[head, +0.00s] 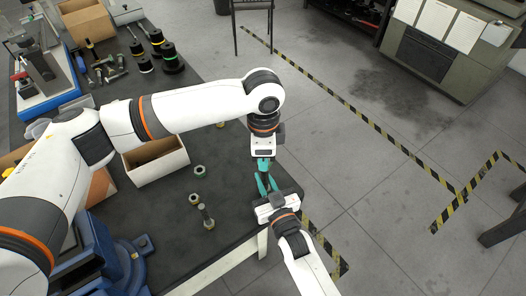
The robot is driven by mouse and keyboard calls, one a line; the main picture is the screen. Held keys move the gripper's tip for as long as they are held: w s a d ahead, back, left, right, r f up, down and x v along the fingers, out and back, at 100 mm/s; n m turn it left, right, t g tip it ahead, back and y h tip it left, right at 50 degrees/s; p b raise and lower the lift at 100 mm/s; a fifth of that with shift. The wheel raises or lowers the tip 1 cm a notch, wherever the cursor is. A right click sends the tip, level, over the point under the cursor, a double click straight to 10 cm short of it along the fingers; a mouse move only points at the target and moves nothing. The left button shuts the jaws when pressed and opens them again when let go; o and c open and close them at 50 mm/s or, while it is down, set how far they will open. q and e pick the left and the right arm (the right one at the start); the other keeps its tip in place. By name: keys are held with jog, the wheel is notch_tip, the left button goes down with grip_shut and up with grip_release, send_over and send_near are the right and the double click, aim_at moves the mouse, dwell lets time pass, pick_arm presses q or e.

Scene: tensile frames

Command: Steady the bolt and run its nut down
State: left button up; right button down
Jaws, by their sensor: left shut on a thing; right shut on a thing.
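My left gripper (263,166) points down the picture over the table's right end, its teal fingers shut on a small part, apparently the nut. My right gripper (267,185) comes up from the lower right and is shut on a dark, slim part, apparently the bolt (267,179). The two grippers meet nearly end to end. The fingers hide most of both parts, so the thread and the exact fit of nut on bolt cannot be made out.
On the dark table (235,220) stand another bolt (207,218) and loose nuts (200,170) (196,199). An open cardboard box (158,165) lies under my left arm. A blue vise (105,255) is at the lower left. Black round pieces (170,60) stand farther back.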

pick_arm(q)
jog(key=shift+f, duration=0.4)
jog(key=shift+f, duration=0.6)
dwell(0.3)
